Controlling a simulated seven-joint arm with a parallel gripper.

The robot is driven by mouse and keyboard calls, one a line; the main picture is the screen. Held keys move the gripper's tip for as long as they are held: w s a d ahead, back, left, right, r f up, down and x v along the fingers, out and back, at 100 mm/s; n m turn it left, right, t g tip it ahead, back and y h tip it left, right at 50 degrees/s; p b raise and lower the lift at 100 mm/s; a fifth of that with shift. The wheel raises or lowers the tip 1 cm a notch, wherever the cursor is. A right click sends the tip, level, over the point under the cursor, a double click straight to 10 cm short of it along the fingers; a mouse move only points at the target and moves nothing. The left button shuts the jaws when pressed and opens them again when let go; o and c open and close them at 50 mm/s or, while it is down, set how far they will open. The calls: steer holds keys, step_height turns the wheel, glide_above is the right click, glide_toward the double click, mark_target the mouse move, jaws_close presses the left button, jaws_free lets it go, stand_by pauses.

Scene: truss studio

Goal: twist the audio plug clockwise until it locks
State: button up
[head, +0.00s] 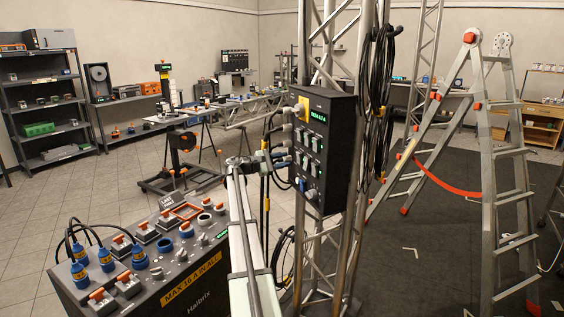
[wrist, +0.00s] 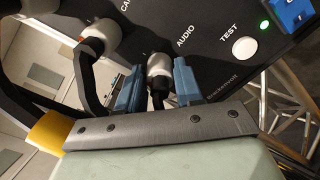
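The audio plug (wrist: 158,66) is a grey-white connector with a black cable. It sits at the dark panel under the printed word AUDIO in the wrist view. My gripper (wrist: 158,88) has its two blue fingertips on either side of the plug, close against its collar. I cannot tell whether both fingers press on it. The plug's lower part and cable pass behind the gripper's grey bar. In the head view my gripper (head: 262,160) is at the left edge of the upright black panel box (head: 326,112), and the plug there is too small to make out.
Another plug (wrist: 98,40) with a thick black cable is just left of the audio plug. A white TEST button (wrist: 245,49) and a green light are to the right. A truss (head: 345,235) carries the box. A switch console (head: 150,270) stands at the lower left, a ladder (head: 505,170) right.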

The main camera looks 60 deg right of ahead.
jaws_close()
steer(key=shift+m, duration=4.4)
steer(key=shift+o, duration=2.2)
jaws_free()
steer(key=shift+a, duration=0.1)
